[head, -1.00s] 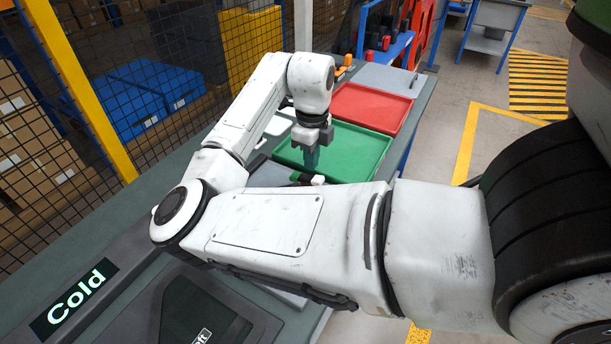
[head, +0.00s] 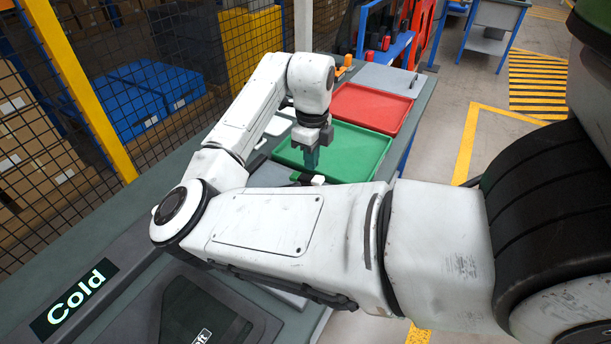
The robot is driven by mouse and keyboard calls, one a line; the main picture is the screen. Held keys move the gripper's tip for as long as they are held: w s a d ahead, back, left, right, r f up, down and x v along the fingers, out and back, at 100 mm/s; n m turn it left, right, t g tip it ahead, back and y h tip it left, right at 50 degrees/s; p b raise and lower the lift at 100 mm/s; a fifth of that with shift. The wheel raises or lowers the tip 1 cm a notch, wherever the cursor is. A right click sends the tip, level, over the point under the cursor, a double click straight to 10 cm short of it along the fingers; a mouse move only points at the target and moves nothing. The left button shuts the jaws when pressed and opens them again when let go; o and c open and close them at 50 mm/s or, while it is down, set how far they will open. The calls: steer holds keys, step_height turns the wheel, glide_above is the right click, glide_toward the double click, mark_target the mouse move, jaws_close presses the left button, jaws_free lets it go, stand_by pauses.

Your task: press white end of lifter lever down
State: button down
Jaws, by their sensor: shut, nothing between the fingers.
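My gripper (head: 311,166) points down above the bench, shut and empty, just over a small white piece on a dark part (head: 313,180). This looks like the white end of the lifter lever; my forearm hides most of what lies below and around it. I cannot tell whether the fingertips touch the white piece. The rest of the lever is hidden.
A green tray (head: 360,152) lies right behind my gripper, and a red tray (head: 372,108) lies beyond it. A "Cold" display (head: 75,298) is at the lower left. A mesh fence (head: 60,150) runs along the left. The floor at the right is open.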

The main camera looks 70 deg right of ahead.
mark_target(311, 178)
steer(key=shift+f+b, duration=1.25)
steer(key=shift+f, duration=0.75)
stand_by(1.4)
steer(key=shift+r+p, duration=2.9)
steer(key=shift+r, duration=0.65)
